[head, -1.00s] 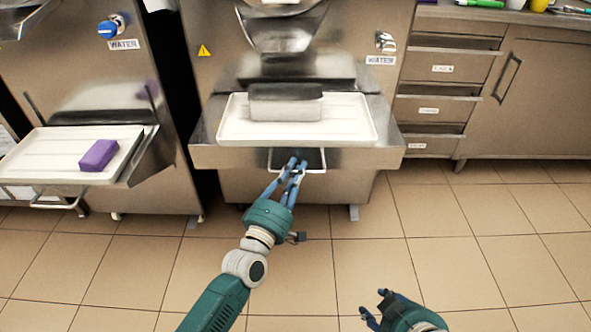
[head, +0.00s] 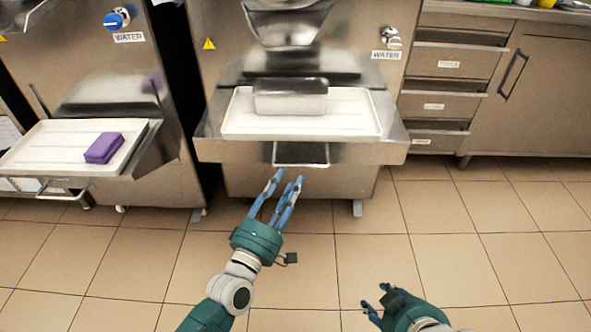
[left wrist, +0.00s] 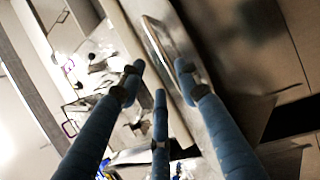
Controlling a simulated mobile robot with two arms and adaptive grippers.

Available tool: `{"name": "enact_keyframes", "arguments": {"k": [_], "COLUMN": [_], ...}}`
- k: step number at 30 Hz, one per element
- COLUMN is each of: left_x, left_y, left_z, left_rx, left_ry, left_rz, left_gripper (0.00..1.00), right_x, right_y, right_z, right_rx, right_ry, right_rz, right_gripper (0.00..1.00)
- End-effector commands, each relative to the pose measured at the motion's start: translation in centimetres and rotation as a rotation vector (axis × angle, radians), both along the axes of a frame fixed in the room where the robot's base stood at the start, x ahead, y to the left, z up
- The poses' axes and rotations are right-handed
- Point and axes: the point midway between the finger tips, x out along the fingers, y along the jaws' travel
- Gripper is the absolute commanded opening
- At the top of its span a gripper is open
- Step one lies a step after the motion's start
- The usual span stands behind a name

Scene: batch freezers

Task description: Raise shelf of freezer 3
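The middle freezer (head: 298,182) has a metal shelf (head: 390,140) jutting out level at its front, with a bar handle (head: 301,164) under the front edge. No number shows on the freezer. My left gripper (head: 278,180) is just below and in front of the handle, apart from it, with its fingers spread and empty. In the left wrist view the handle (left wrist: 165,60) shows ahead of the spread blue fingers (left wrist: 160,85). My right gripper (head: 372,297) is low at the bottom of the head view, fingers apart, holding nothing visible.
A white tray (head: 350,125) with a metal container (head: 290,98) rests on the shelf. At left, another freezer's shelf holds a white tray (head: 40,147) with a purple block (head: 104,147). Drawers (head: 437,105) stand at right. The tiled floor (head: 460,240) in front is clear.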

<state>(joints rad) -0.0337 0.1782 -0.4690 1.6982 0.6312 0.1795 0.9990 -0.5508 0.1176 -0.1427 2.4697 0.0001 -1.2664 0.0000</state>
Motion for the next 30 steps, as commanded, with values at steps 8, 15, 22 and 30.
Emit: {"name": "enact_keyframes", "arguments": {"k": [8,15,22,30], "left_x": [-3.8,-4.4,-4.3,-5.0], "left_y": [1.6,1.9,1.8,1.1], "left_z": [-0.7,-0.8,-0.8,-1.2], "left_rx": [-0.001,-0.001,-0.001,0.086], "left_ry": [0.001,-0.001,-0.001,0.012], "left_rz": [0.000,0.000,0.000,-0.017], "left_gripper": [0.33,0.33,0.33,0.33], "right_x": [0.0,0.0,0.0,0.0], "right_y": [0.0,0.0,0.0,0.0], "right_z": [0.0,0.0,0.0,0.0], "right_rx": [0.000,0.000,0.000,0.000], "right_ry": [0.000,0.000,0.000,0.000], "right_rz": [0.000,0.000,0.000,0.000], "right_gripper": [0.40,0.40,0.40,0.40]}}
